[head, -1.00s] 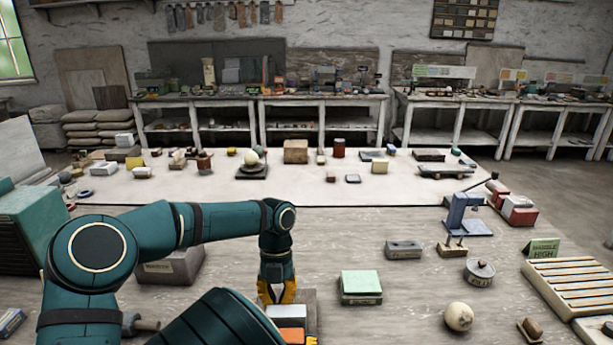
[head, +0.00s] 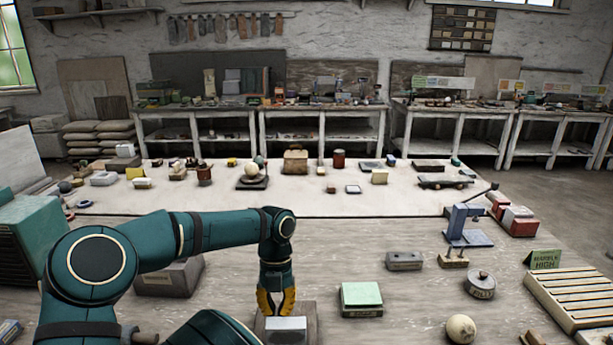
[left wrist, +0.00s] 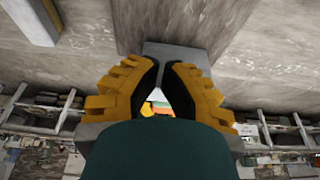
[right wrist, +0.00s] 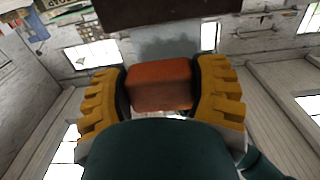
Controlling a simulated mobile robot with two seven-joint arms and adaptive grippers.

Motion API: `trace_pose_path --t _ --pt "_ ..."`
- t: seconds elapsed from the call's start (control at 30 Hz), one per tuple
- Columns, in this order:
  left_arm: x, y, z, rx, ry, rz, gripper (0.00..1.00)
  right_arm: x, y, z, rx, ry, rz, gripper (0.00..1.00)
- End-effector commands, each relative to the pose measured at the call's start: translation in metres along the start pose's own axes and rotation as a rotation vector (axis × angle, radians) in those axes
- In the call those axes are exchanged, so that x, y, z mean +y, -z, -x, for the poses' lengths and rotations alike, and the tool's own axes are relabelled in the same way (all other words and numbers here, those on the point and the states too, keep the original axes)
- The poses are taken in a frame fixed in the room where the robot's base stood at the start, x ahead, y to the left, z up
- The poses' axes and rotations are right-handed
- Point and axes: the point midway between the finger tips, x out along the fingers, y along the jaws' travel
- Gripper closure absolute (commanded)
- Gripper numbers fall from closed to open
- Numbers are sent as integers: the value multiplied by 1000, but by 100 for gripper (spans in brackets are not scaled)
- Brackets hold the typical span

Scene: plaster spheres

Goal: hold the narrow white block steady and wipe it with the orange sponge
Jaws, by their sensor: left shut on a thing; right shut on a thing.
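The narrow white block (head: 286,324) is at the bottom of the head view, on a brownish slab (head: 309,315). My left gripper (head: 276,312) points down at it, with yellow fingers shut on it. In the left wrist view the fingers (left wrist: 165,65) close on the pale grey-looking block (left wrist: 180,50). The orange sponge (right wrist: 160,84) is between the fingers of my right gripper (right wrist: 159,72) in the right wrist view, which is shut on it. The sponge and right gripper are out of the head view.
A green-topped box (head: 361,298) stands close to the right of the slab. A plaster sphere (head: 461,329), a lidded tin (head: 480,284) and a slatted rack (head: 570,290) lie farther right. A grey labelled box (head: 170,278) stands behind my left arm. The tabletop between the green-topped box and sphere is clear.

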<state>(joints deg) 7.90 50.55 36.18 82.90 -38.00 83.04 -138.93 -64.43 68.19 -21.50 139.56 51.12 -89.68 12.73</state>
Motion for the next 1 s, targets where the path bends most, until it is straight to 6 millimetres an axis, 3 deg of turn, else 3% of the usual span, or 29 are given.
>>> trace_pose_path --t 1.0 --pt "0 0 47 -1 0 0 100 0 0 0 0 0 0 50"
